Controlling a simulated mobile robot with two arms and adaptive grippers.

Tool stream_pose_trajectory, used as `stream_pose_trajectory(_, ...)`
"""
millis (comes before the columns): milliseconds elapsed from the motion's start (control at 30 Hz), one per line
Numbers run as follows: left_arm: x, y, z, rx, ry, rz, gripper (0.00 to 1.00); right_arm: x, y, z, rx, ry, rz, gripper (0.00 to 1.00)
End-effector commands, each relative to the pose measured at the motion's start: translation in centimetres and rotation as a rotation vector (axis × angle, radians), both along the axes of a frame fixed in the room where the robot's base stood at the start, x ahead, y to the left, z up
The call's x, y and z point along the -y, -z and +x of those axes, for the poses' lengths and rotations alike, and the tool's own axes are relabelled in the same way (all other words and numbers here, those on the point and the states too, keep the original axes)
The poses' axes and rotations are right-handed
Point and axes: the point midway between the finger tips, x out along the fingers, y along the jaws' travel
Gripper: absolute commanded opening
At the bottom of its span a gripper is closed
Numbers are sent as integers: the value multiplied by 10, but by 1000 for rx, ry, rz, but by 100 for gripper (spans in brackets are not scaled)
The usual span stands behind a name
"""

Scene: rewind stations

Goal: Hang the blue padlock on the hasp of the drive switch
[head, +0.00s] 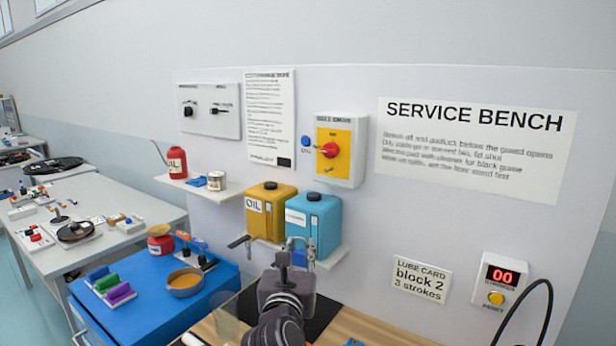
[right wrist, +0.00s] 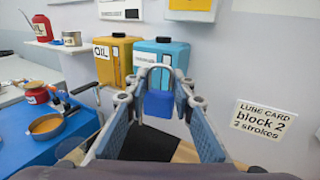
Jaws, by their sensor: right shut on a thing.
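The blue padlock (right wrist: 158,104) hangs between the fingers of my right gripper (right wrist: 157,85) in the right wrist view, its grey shackle arching up at the fingertips. My right gripper (head: 297,245) is shut on it, in front of the blue canister in the head view. The drive switch (head: 354,148) is a white box with a yellow plate and a red knob (head: 328,150), on the wall above and right of the gripper. Its hasp is too small to make out. The padlock is well below the switch and apart from it. My left gripper is not in view.
A yellow oil canister (head: 267,212) and a blue canister (head: 318,222) stand on a shelf below the switch. A red can (head: 176,162) stands on another shelf at left. A blue cart top (head: 140,300) carries a bowl (head: 186,282). The wall right of the switch is flat.

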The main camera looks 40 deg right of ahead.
Motion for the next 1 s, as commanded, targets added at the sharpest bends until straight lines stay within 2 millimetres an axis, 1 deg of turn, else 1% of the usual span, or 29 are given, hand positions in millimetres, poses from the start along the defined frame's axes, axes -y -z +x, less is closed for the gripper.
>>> stream_pose_trajectory(33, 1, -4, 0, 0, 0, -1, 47, 9, -14, 7, 4, 32, 3, 0)
stream_pose_trajectory(300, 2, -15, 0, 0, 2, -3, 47, 53, -71, 36, 4, 185, 1, 0)
stream_pose_trajectory(400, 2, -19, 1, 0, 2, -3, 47, 65, -91, 46, 4, 221, 1, 0)
stream_pose_trajectory(500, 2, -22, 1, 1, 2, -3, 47, 73, -106, 55, 3, 242, -1, 0)
stream_pose_trajectory(600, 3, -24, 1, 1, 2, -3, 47, 77, -117, 61, 2, 252, -2, 0)
stream_pose_trajectory(700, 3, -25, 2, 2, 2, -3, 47, 80, -123, 65, 2, 257, -3, 0)
stream_pose_trajectory(867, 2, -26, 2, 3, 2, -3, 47, 86, -124, 68, 1, 259, -5, 0)
stream_pose_trajectory(1000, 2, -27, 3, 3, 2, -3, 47, 97, -123, 70, 1, 259, -6, 0)
